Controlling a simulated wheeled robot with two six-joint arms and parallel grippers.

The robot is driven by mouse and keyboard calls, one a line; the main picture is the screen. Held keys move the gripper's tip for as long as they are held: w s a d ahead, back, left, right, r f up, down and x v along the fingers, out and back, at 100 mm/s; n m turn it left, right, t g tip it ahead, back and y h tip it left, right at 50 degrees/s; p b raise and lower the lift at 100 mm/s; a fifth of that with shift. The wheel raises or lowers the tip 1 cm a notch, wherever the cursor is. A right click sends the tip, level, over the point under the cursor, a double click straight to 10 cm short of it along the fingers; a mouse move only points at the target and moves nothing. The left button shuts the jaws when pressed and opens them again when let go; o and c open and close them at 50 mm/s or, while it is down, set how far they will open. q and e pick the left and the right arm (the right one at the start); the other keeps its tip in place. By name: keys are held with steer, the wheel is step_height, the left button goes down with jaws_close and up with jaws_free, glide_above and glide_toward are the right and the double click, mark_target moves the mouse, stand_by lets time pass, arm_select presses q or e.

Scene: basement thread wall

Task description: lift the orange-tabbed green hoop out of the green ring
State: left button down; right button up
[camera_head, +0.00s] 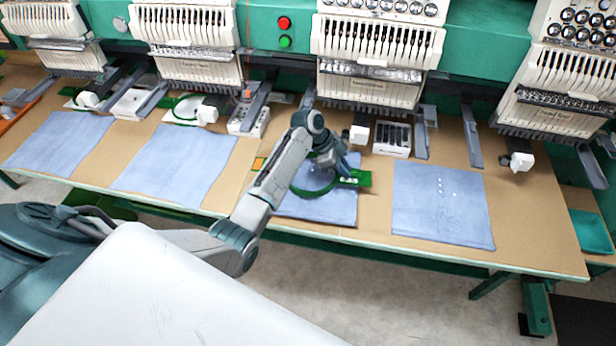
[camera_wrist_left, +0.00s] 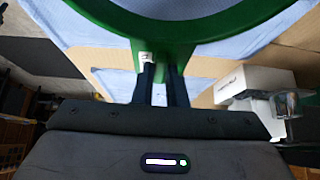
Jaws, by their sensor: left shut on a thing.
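A green hoop (camera_wrist_left: 215,30) fills the top of the left wrist view, with blue cloth showing through it. My left gripper (camera_wrist_left: 160,88) is shut on the green tab of this hoop, beside a small white label. In the head view my left gripper (camera_head: 338,162) is over the blue cloth, and its arm hides part of the round green frame (camera_head: 314,193). A green tab (camera_head: 357,178) sticks out at the right. A small orange tab (camera_head: 258,163) shows to the left of my arm. I cannot tell hoop and outer ring apart here. My right gripper is not in view.
Embroidery machine heads (camera_head: 372,50) stand along the back above the tan table (camera_head: 540,235). More blue cloths lie left (camera_head: 175,165) and right (camera_head: 440,205). A small box with dark slots (camera_head: 392,139) stands behind the gripper. Grey machine arms (camera_head: 472,140) reach forward over the table.

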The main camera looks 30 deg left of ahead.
arm_select(q)
steer(key=shift+r+p, duration=1.6)
steer(key=shift+r, duration=0.4)
steer(key=shift+r+p, duration=0.75)
steer(key=shift+r, duration=0.25)
